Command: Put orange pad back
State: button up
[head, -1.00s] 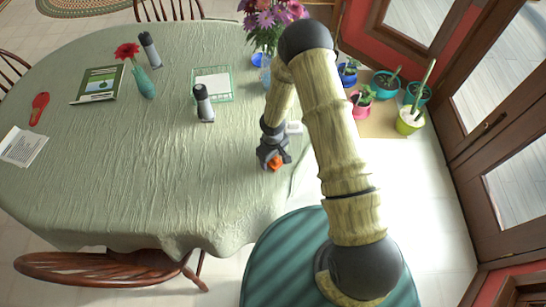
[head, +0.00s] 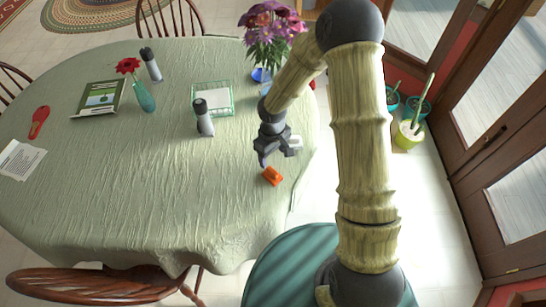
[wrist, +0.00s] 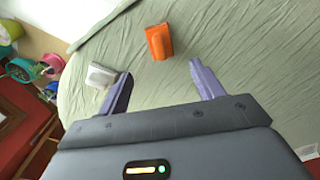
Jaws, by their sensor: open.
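The orange pad (head: 272,176) lies on the green tablecloth near the table's right edge. It also shows in the wrist view (wrist: 158,42), ahead of the fingertips and between their lines. My gripper (head: 277,158) is open and empty, above the table just behind the pad and apart from it. In the wrist view its two fingers (wrist: 160,78) are spread wide with bare cloth between them. A small white block (head: 295,142) sits beside the gripper at the right, near the left finger in the wrist view (wrist: 101,75).
The table (head: 150,190) also holds a green wire tray (head: 213,113) with white paper, two grey-and-black bottles, a red flower in a vase (head: 144,97), a book, a red item and papers. A flower bouquet (head: 270,40) stands behind my arm. The cloth left of the pad is clear.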

dwell(0.6)
jog(key=s+d+r+m+t, duration=0.1)
jog(key=s+d+r+m, duration=0.3)
jog(key=r, duration=0.5)
jog(key=s+d+r+m+t, duration=0.1)
jog(key=s+d+r+m, duration=0.3)
jog(key=s+d+r, duration=0.4)
notch_tip(320, 180, up, 3)
jog(key=shift+s+d+f+m+t, duration=0.2)
jog(key=shift+d+m+t, duration=0.1)
jog(key=shift+d, duration=0.5)
